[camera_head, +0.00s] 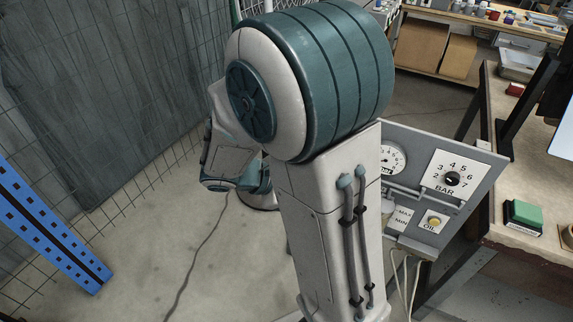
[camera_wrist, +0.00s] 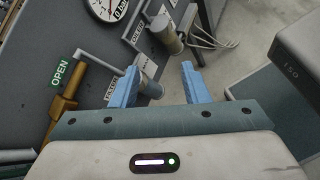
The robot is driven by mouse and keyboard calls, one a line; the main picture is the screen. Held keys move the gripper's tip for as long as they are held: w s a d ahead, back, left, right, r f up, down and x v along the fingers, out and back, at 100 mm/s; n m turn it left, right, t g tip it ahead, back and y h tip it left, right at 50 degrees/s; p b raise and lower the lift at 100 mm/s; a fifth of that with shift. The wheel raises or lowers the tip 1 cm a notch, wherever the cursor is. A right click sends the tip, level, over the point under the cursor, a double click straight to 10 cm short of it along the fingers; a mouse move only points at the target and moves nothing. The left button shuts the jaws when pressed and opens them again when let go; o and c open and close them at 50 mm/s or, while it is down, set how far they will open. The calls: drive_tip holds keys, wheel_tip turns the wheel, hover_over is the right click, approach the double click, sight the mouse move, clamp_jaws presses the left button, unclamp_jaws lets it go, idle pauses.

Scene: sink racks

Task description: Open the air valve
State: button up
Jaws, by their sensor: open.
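In the wrist view a brass valve body (camera_wrist: 66,98) stands on a grey panel beside a green OPEN label (camera_wrist: 61,73).
A pressure gauge (camera_wrist: 107,6) and cylindrical fittings labelled OILER (camera_wrist: 162,34) and FILTER are close to the fingers. The head view shows a BAR dial (camera_head: 452,179), a yellow OIL button (camera_head: 434,221), a workbench (camera_head: 530,165) at right and a blue post (camera_head: 50,225) at left.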

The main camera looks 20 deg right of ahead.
drive_tip(key=w+a+f+n+t+h+b, duration=0.5)
drive_tip(key=w+f+n+t+b, duration=0.2)
drive_tip(key=w+f+n+t, duration=0.45)
drive_tip(key=shift+n+g, duration=0.25)
drive_tip(key=shift+g, duration=0.7)
drive_tip(key=x, duration=0.9)
drive_tip(key=w+f+x, duration=0.1)
drive_tip(key=x, duration=0.3)
drive_tip(key=shift+w+d+b, duration=0.1)
drive_tip(key=shift+w+b, duration=0.15)
drive_tip(key=shift+b, duration=0.15)
drive_tip(key=shift+c, duration=0.2)
clamp_jaws()
